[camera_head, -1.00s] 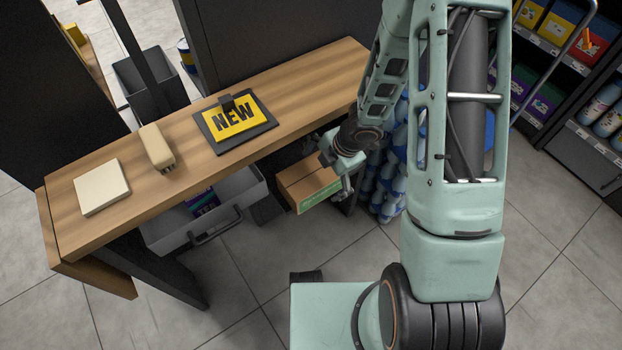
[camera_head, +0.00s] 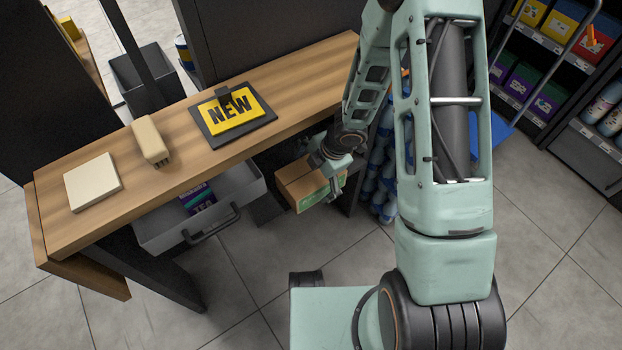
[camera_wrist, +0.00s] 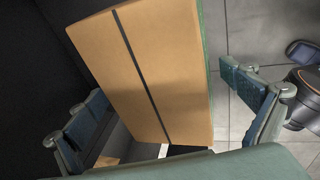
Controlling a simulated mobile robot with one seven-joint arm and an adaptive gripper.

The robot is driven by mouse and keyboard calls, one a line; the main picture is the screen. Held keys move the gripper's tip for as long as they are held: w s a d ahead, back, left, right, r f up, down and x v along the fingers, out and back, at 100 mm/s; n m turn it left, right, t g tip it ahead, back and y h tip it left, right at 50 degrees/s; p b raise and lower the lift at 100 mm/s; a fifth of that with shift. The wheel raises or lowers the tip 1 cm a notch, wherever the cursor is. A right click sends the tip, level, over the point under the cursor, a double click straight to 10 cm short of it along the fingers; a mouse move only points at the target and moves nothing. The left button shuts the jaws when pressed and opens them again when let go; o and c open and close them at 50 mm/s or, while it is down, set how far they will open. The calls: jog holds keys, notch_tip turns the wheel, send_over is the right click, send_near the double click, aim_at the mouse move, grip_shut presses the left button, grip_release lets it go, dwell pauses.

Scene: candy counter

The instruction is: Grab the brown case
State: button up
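The brown case (camera_head: 297,189) is a cardboard box with a green printed side, below the right part of the wooden counter in the head view. In the wrist view the case (camera_wrist: 160,60) fills the middle, with a dark seam along its brown face. My gripper (camera_head: 327,180) is at the case, with one finger in front of its green side. In the wrist view my gripper (camera_wrist: 163,92) is open, with one finger on each side of the case. A gap shows beside the right finger; contact at the left finger is hard to tell.
The wooden counter (camera_head: 105,222) carries a yellow NEW sign (camera_head: 232,112), a tan stapler-like block (camera_head: 150,140) and a cream pad (camera_head: 92,182). An open grey drawer (camera_head: 245,190) hangs below, left of the case. Blue-and-white bottles (camera_head: 378,175) stand close to its right. Stocked shelves (camera_head: 530,60) are at the far right.

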jog(key=shift+s+d, duration=0.1)
jog(key=shift+s, duration=0.05)
jog(key=c, duration=1.7)
jog(key=shift+c, duration=0.4)
